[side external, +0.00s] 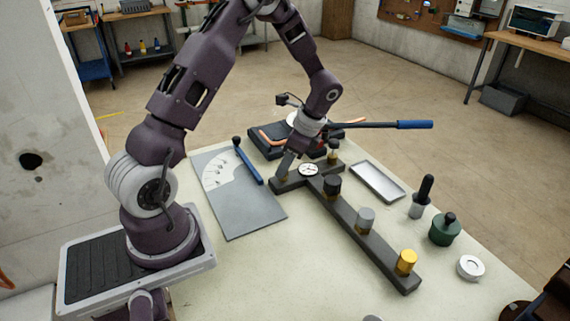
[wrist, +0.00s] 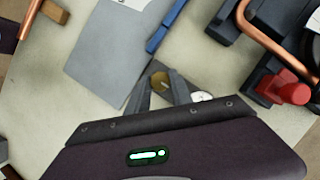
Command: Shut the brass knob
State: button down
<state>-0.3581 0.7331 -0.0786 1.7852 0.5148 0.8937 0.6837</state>
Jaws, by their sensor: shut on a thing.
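The brass knob (wrist: 160,80) shows between my gripper's two grey fingers in the wrist view. My gripper (wrist: 159,87) is shut on it, with one finger on each side. In the side external view my gripper (side external: 286,167) reaches down to the left end of the dark T-shaped manifold (side external: 345,215), where it mostly hides the brass knob. A round white gauge (side external: 309,170) sits just right of it. The turn of the knob cannot be read.
The manifold also carries a black knob (side external: 332,184), a grey knob (side external: 366,217) and a yellow knob (side external: 406,261). A grey plate (side external: 240,205) with a blue-handled tool (side external: 247,161) lies left. A pipe bender with a blue handle (side external: 413,124) stands behind. A metal tray (side external: 377,181) lies right.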

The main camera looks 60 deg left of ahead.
dwell(0.3)
jog(key=c, duration=1.1)
grip_release()
jog(key=shift+c, duration=0.2)
jog(key=shift+r, duration=0.1)
jog(key=d+r+n+t, duration=0.1)
jog(key=d+r, duration=0.2)
jog(key=r, duration=0.3)
jog(key=d+r+t, duration=0.1)
jog(key=d+r, duration=0.2)
jog(key=r, duration=0.4)
jog(key=s+d+r+n+t+h, duration=0.1)
jog(key=s+d+r+n+t, duration=0.2)
jog(key=s+d, duration=0.3)
jog(key=s+d+r+n+t+h, duration=0.2)
jog(key=s+d, duration=0.5)
jog(key=s, duration=0.4)
notch_tip(320, 180, up, 4)
jog(key=n+t, duration=0.1)
jog(key=n, duration=0.1)
jog(key=shift+s+f+n+t, duration=0.15)
jog(key=shift+f+n+t, duration=0.05)
jog(key=shift+n+t, duration=0.2)
